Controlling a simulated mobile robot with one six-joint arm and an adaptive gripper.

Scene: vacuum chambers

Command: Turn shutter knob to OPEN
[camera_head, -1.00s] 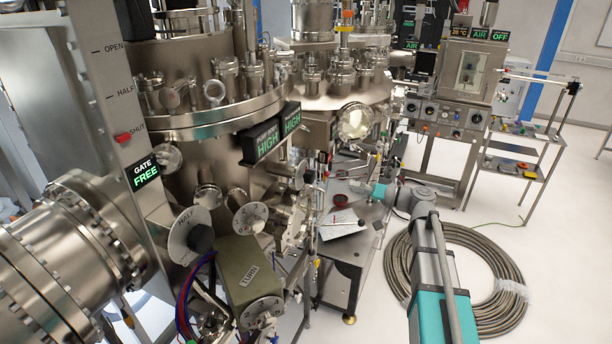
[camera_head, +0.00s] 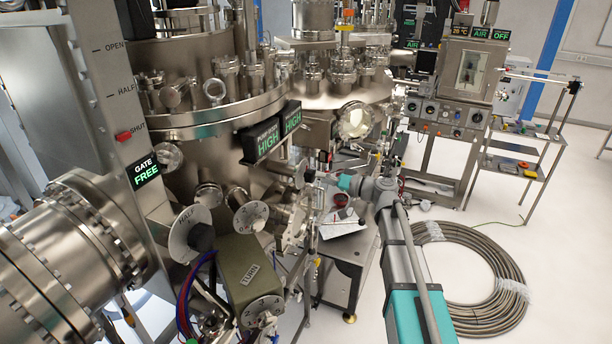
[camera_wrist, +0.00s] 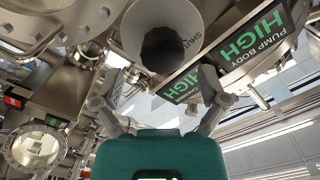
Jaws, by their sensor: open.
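A dark round knob (camera_head: 201,238) on a pale disc marked HALF stands in front of the large steel chamber in the head view. In the wrist view a dark knob (camera_wrist: 162,50) sits on a disc with lettering that seems to begin SHU. I cannot tell for certain that these are the same knob. My gripper (camera_head: 312,177) is right of and above the HALF knob in the head view. In the wrist view my gripper (camera_wrist: 165,100) has its fingers spread and empty, with the knob above them in the picture, apart from both.
Two HIGH displays (camera_head: 266,141) project from the chamber close to my gripper. A green-brown TURN box (camera_head: 248,277) with red and blue cables stands beside the HALF knob. A GATE FREE panel (camera_head: 143,172) is at left. A coiled hose (camera_head: 485,290) lies on the floor at right.

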